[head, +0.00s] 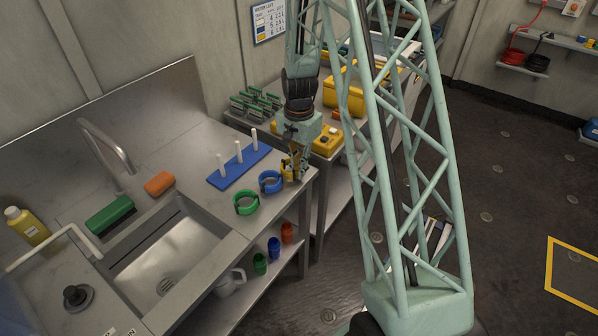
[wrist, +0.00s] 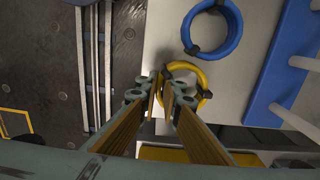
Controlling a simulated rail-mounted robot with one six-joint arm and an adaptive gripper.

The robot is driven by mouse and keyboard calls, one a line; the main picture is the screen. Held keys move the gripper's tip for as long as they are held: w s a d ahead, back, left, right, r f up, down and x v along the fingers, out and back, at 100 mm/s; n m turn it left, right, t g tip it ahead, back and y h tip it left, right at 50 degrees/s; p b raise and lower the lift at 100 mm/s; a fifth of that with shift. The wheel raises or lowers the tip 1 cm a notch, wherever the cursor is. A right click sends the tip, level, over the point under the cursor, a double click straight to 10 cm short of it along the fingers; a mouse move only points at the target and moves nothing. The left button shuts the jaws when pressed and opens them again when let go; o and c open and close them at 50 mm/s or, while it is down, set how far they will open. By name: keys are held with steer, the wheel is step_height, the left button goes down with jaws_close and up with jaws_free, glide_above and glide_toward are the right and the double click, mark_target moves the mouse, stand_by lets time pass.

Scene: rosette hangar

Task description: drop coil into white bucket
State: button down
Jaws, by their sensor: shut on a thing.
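Three ring-shaped coils are by the counter's right end: a green coil (head: 246,203), a blue coil (head: 270,182) and a yellow coil (wrist: 203,78). My gripper (head: 293,173) is at the counter's right edge. In the wrist view my gripper (wrist: 165,92) has its fingers shut on the left side of the yellow coil, near a dark band. In the head view the gripper mostly hides this coil. The blue coil also shows in the wrist view (wrist: 234,35), apart from the fingers. A pale container with a handle (head: 231,282) is on the lower shelf; I cannot tell whether it is the white bucket.
A blue base with white pegs (head: 222,181) stands behind the coils. A sink (head: 165,255), a green brush (head: 110,215) and an orange sponge (head: 159,183) are to the left. Small cups (head: 274,248) stand on the lower shelf. A yellow case (head: 345,95) is on the farther bench.

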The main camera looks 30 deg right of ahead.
steer(key=shift+f, duration=0.25)
steer(key=shift+f, duration=0.2)
steer(key=c, duration=2.8)
jaws_free()
steer(key=shift+r, duration=0.2)
steer(key=shift+r+p, duration=0.3)
steer(key=shift+r, duration=5.7)
